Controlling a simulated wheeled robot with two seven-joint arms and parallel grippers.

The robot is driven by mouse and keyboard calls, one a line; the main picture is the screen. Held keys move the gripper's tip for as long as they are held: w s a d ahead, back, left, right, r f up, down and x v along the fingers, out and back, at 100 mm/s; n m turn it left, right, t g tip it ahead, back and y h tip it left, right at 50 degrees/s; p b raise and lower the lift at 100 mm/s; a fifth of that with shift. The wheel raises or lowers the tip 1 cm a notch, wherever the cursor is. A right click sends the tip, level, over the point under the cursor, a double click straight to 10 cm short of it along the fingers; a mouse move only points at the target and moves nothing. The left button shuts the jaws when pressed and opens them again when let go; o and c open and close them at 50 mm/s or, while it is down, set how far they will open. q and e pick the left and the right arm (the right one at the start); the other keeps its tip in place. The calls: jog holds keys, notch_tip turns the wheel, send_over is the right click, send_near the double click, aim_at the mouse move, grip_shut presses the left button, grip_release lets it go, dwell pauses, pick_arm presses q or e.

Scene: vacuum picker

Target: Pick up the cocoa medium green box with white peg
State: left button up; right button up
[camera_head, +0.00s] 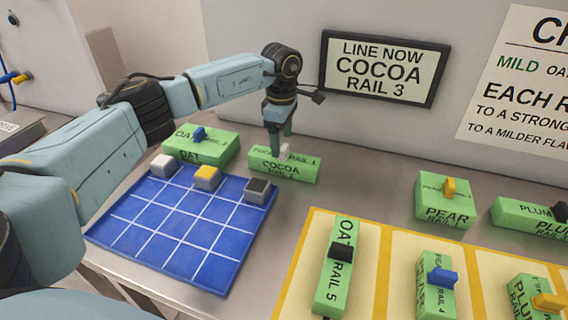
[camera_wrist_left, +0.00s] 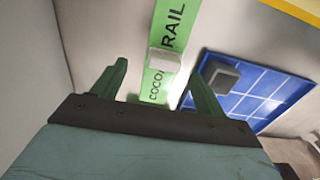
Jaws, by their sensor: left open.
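The green cocoa box (camera_head: 290,172) with a white peg (camera_head: 284,152) lies at the back of the table, behind the blue grid mat. My left gripper (camera_head: 279,142) is right above it, with its fingers pointing down near the peg. In the left wrist view, the open left gripper (camera_wrist_left: 160,80) has its two green fingers apart. The white peg (camera_wrist_left: 164,60) on the cocoa box (camera_wrist_left: 154,88) shows between and beyond the fingertips. I cannot tell whether the fingers reach around the peg. My right gripper is not in view.
The blue grid mat (camera_head: 180,225) holds white, yellow and dark blocks at its back edge. A green oat box (camera_head: 215,147) with a blue peg stands left of the cocoa box. Pear and plum boxes (camera_head: 443,202) stand right. A yellow-edged tray (camera_head: 385,290) holds more boxes. A sign (camera_head: 384,68) reads cocoa, rail 3.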

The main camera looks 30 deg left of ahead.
aim_at(284, 147)
pick_arm(q)
jog(key=f, duration=0.3)
jog(key=d+f, duration=0.1)
jog(key=f, duration=0.1)
jog(key=shift+s, duration=0.15)
jog(key=shift+r, duration=0.1)
jog(key=c, duration=1.2)
